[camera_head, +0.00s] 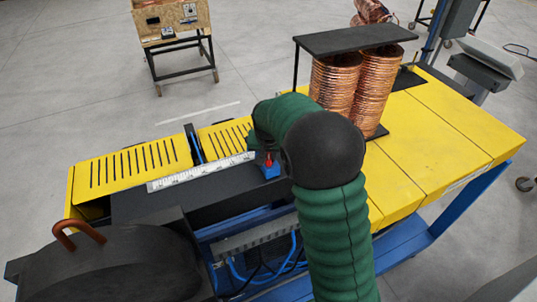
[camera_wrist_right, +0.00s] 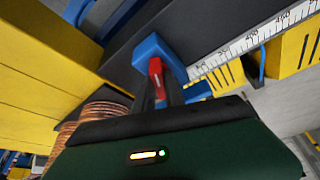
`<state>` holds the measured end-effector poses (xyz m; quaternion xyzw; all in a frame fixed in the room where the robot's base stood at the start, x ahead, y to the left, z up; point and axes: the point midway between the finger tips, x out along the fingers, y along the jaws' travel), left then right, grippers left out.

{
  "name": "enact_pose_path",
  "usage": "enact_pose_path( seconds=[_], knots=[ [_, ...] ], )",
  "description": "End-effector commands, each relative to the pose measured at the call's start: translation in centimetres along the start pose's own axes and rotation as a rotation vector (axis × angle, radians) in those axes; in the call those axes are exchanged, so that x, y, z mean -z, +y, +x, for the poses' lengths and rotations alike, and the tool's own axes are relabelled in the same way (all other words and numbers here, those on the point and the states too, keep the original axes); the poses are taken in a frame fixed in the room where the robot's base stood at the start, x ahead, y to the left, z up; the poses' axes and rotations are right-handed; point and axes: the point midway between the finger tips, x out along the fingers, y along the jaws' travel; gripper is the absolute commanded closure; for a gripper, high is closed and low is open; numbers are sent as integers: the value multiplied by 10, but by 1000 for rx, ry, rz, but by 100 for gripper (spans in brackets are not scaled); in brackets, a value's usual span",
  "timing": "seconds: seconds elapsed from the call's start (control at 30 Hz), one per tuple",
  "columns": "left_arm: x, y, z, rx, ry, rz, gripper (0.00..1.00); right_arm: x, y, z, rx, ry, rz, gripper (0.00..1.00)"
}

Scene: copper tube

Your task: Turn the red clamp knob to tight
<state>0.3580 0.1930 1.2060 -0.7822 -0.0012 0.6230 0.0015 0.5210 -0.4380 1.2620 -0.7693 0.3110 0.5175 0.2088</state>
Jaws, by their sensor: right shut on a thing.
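The red clamp knob (camera_head: 268,160) stands on a small blue clamp block (camera_head: 270,172) beside the white ruler on the machine's black bed. In the right wrist view, the red knob (camera_wrist_right: 155,68) sits between the dark fingers of my right gripper (camera_wrist_right: 159,88), which is shut on it. The blue block (camera_wrist_right: 160,50) lies just beyond the fingertips. In the head view my green right arm hides most of the gripper and the space behind the clamp. Knob markings are too small to read. My left gripper is out of view.
A white ruler (camera_head: 200,172) runs along slotted yellow covers (camera_head: 135,163). Copper coils (camera_head: 335,84) stand behind my arm under a black plate (camera_head: 355,40). Yellow panels (camera_head: 430,135) to the right are clear.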

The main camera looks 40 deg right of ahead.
Motion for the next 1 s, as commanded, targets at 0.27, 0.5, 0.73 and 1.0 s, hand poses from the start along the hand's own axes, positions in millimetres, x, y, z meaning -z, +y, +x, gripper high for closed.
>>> enact_pose_path(
  seconds=[0.27, 0.5, 0.73, 1.0],
  knots=[
    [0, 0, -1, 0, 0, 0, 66, 4, -4, -3, -99, 8, 236, 100],
    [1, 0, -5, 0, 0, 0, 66, 4, -6, -4, -185, 8, 449, 100],
    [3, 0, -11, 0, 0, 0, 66, 6, -7, -4, -268, 8, 650, 100],
    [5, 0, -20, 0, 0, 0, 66, 7, -9, -3, -350, 7, 854, 100]
  ],
)
